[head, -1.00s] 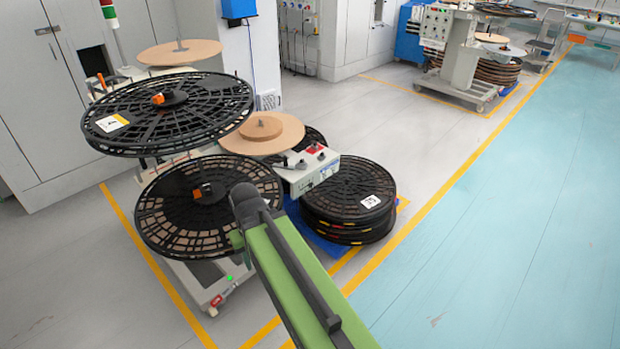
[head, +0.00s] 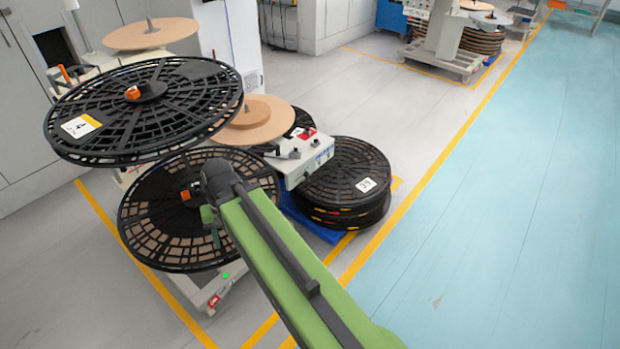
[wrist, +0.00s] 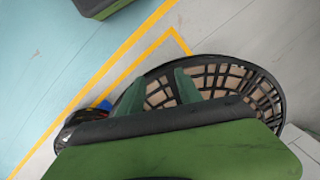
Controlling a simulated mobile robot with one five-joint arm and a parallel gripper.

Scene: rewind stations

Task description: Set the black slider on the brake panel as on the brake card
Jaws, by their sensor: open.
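A white control box (head: 309,162), which may be the brake panel, sits at the right side of the reel station in the head view. It has small dark knobs and a red patch on top, and a dark lever-like part (head: 285,153) at its left edge. I cannot tell whether that part is the black slider. No brake card can be made out. My gripper (wrist: 158,91) is open and empty in the wrist view, its two green fingers apart above a black reel (wrist: 225,78). In the head view my arm hides most of it, and it is left of and nearer than the box.
A large black reel (head: 185,80) overhangs the station at upper left, with another black reel (head: 160,230) below it. Stacked reels (head: 335,180) stand on a blue base right of the box. A brown disc (head: 257,112) lies behind. The blue floor (head: 500,220) at right is clear.

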